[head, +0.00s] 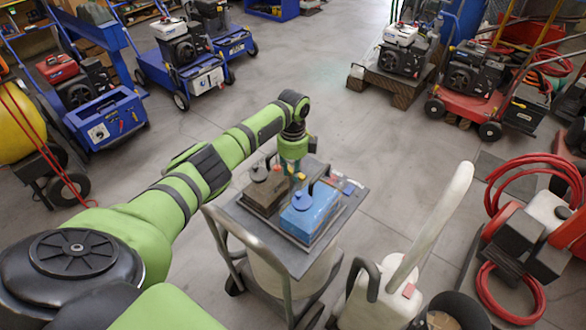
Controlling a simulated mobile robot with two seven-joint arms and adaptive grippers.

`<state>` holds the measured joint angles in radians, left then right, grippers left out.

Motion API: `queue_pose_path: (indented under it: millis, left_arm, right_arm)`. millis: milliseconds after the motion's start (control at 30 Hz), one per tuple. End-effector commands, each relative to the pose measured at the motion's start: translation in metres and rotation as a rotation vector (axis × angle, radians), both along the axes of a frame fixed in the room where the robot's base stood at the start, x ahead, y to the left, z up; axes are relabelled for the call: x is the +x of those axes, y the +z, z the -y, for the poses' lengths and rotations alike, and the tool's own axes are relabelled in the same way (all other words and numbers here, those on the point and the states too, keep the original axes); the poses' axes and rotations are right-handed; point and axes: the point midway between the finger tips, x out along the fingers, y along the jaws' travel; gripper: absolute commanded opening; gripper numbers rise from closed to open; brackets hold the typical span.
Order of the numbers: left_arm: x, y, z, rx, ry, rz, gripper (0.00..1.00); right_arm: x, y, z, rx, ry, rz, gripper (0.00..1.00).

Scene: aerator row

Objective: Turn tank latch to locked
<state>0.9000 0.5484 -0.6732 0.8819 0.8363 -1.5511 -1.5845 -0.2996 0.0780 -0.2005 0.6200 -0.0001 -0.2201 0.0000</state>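A small cart with a grey tray top (345,212) stands in the middle of the head view. On it sit a blue tank-like box (312,219) with a round blue cap (302,200) and a dark brown box (265,195) with a grey cap (258,173). My green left arm reaches in from the left. Its gripper (298,177) points down over the tray, close to the blue cap. The fingers are small, and I cannot tell whether they are open or touching anything. I cannot make out a latch clearly. My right gripper is not in view.
A grey tube handle (282,245) rises at the cart's near side. A white machine with a tall white arm (435,225) stands right of the cart, near coiled red hose (525,180). Wheeled engine machines line the far left and right. The floor behind the cart is open.

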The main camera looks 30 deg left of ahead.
Motion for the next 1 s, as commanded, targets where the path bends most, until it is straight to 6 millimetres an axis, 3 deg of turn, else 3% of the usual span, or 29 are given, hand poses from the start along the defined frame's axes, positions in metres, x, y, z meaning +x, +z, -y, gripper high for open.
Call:
queue_pose_path:
  millis: [33, 67, 467, 567, 1000]
  left_arm:
    - [0.001, 0.002, 0.000, -0.001, -0.003, 0.005, 0.43]
    - [0.001, 0.002, 0.000, -0.001, -0.003, 0.005, 0.52]
    - [0.001, 0.005, 0.000, 0.000, -0.001, 0.003, 0.52]
    - [0.001, 0.017, 0.000, -0.001, -0.001, 0.006, 0.52]
    - [0.001, 0.104, 0.000, -0.001, -0.002, 0.006, 0.52]
  right_arm:
    - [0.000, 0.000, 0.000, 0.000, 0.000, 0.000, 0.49]
    - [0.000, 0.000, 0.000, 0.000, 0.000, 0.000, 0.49]
    - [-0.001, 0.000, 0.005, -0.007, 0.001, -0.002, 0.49]
    - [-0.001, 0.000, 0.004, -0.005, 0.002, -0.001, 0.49]
    - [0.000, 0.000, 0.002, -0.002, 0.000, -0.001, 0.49]
